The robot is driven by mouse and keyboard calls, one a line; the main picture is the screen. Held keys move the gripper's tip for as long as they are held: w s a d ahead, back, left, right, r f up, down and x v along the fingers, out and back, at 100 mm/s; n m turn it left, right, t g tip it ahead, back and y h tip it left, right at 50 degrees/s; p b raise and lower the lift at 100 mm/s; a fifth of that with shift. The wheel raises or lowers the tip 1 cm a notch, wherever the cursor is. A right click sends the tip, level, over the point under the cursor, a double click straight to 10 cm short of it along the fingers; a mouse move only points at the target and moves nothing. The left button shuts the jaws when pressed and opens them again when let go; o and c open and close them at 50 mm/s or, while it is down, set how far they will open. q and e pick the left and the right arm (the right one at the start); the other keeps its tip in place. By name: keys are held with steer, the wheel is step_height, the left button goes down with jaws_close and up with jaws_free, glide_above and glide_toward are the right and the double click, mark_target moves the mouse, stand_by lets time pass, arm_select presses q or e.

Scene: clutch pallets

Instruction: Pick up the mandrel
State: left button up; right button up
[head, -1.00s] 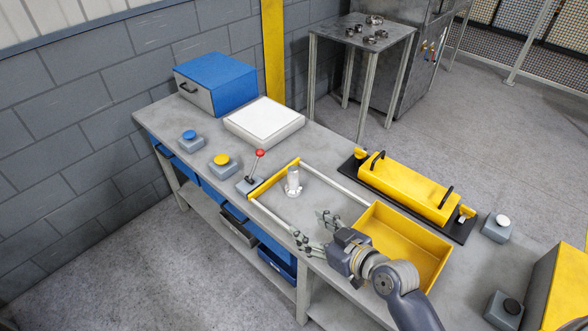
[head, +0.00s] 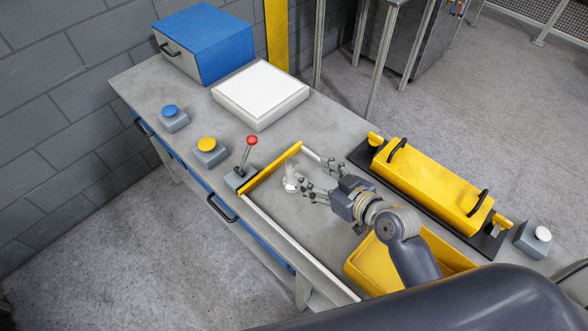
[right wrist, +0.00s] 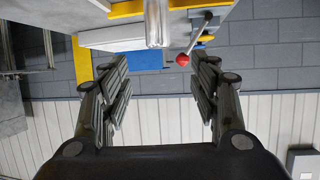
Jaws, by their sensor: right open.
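The mandrel (head: 291,178) is a small pale metal cylinder on a wider foot. It stands upright on the bench inside the yellow-and-white frame, near the frame's yellow end. My right gripper (head: 308,182) is open beside it, with its fingers reaching toward it from the right. In the right wrist view the mandrel (right wrist: 157,22) shows as a shiny upright cylinder beyond the open fingers (right wrist: 157,85), midway between them across the picture. Whether the fingers touch it is not clear. My left gripper is not in view.
A yellow tray (head: 362,268) lies behind my right arm. A lever with a red knob (head: 251,140) stands just left of the frame. A yellow block with black handles (head: 430,185) lies at the right. A white pad (head: 260,92) and blue box (head: 205,42) stand farther back.

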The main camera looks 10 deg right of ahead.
steer(key=b, duration=0.4)
glide_toward(294, 171)
step_height(294, 171, down, 2)
steer(key=w, duration=0.1)
steer(key=x, duration=0.5)
steer(key=shift+w+d+f, duration=0.1)
steer(key=shift+w+f, duration=0.1)
steer(key=shift+f, duration=0.05)
steer(key=p+x, duration=0.1)
steer(key=x, duration=0.4)
steer(key=shift+r, duration=0.1)
steer(key=shift+w+f, duration=0.25)
steer(key=shift+w, duration=0.15)
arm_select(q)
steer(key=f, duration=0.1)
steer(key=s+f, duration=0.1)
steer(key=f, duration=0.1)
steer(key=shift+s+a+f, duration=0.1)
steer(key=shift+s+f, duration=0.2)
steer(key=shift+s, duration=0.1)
arm_select(e)
steer(key=shift+r, duration=0.1)
jaws_close()
